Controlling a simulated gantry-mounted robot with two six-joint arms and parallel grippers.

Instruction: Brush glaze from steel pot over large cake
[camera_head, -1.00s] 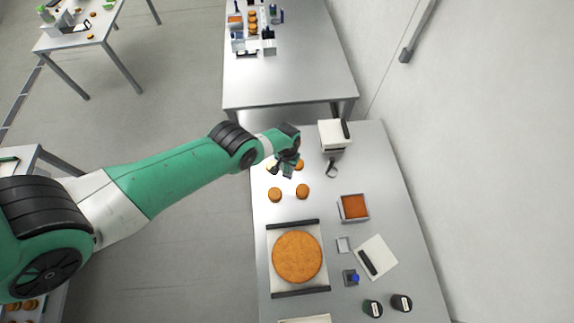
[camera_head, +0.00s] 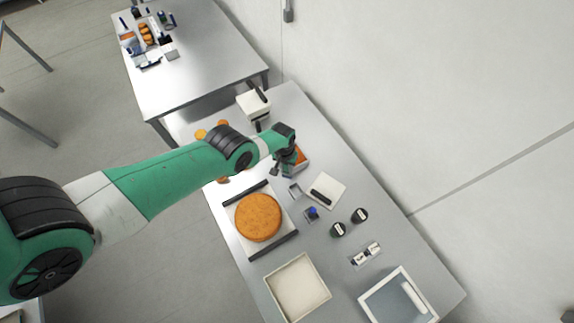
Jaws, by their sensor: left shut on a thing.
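The large round orange-brown cake (camera_head: 258,217) lies flat on a pale board (camera_head: 232,226) with a dark bar at each end. My left gripper (camera_head: 284,172) is beyond the cake, up and right of it in the view. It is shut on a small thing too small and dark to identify. It overlaps a square steel container with orange-brown contents (camera_head: 303,157); I cannot tell whether they touch. A small square steel vessel (camera_head: 295,190) stands just below the gripper in the view. I cannot tell which one is the glaze pot. My right gripper is not in view.
A white board with a black-handled tool (camera_head: 323,192), a small blue-topped item (camera_head: 312,213) and two dark jars (camera_head: 338,230) stand right of the cake. An empty pale tray (camera_head: 297,286) and a framed tray (camera_head: 398,296) lie nearer. Small round cakes (camera_head: 201,134) are partly behind my arm.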

